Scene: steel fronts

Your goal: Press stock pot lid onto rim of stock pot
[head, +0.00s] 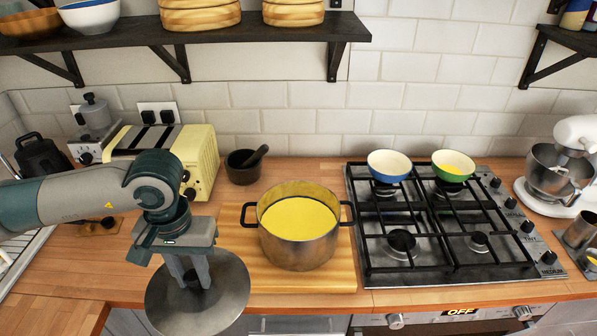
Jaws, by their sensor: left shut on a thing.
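The stock pot (297,255) is a steel pot with two dark side handles, standing upright on a wooden board. Its top is uncovered and it holds something yellow inside. My left gripper (191,281) points down, shut on the knob of the stock pot lid (226,301). The lid is a round grey metal disc, held front left of the pot and apart from it, near the counter's front edge. The fingers hide most of the knob. My right gripper is out of view.
A gas hob (440,222) with a blue bowl (389,165) and a green bowl (453,166) is at right. A mortar (243,167) stands behind the pot, a yellow toaster (201,152) at back left. A dark shelf (230,36) overhangs the back.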

